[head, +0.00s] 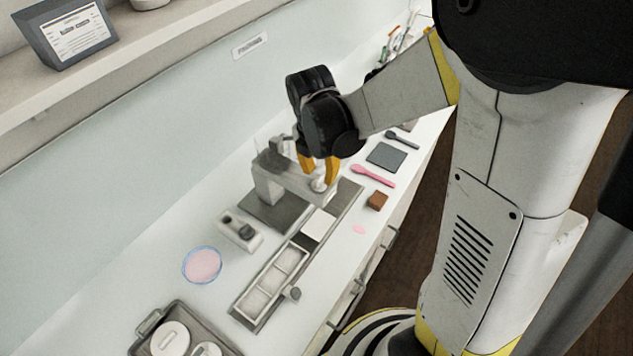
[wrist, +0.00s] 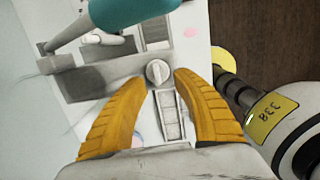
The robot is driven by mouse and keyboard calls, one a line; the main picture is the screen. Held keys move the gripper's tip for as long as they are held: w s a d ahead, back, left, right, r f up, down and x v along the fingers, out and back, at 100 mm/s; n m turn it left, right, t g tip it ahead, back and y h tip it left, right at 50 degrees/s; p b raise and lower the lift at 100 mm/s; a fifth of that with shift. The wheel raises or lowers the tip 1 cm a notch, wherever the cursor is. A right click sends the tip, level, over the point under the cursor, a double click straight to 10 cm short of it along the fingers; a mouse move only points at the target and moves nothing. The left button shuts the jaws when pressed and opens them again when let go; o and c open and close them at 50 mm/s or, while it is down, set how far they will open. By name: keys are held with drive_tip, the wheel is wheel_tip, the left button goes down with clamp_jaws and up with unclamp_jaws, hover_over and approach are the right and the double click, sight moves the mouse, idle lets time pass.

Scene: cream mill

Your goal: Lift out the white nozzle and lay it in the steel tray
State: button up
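A small whitish round piece with a raised ridge, which looks like the white nozzle (wrist: 157,72), sits on the grey machine (wrist: 88,82) in the wrist view. In the head view the nozzle (head: 318,185) shows small and pale at the end of the machine (head: 270,178). My gripper (head: 318,172) points down over it with its orange fingers apart. In the wrist view my gripper (wrist: 161,80) is open, and the nozzle lies just beyond and between the fingertips, with no contact visible. The grey steel tray (head: 147,347) stands at the bottom left, with white round parts in it.
A long grey rack with pale compartments (head: 268,285) lies in front of the machine. A pink dish (head: 202,265), a small switch box (head: 237,232), a brown block (head: 377,201) and a pink spoon (head: 372,175) are nearby. A teal shape (wrist: 125,10) crosses the wrist view's top.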

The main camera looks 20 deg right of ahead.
drive_tip(key=f, duration=0.2)
drive_tip(key=w+f, duration=0.1)
drive_tip(key=f, duration=0.1)
drive_tip(key=shift+d, duration=0.1)
drive_tip(key=shift+s+r, duration=0.1)
drive_tip(key=shift+s, duration=0.05)
clamp_jaws()
drive_tip(key=shift+r, duration=0.1)
wheel_tip(320, 180, up, 10)
drive_tip(key=shift+f+p, duration=0.1)
drive_tip(key=shift+p, duration=0.5)
wheel_tip(320, 180, up, 7)
drive_tip(key=p, duration=0.5)
hover_over(319, 178)
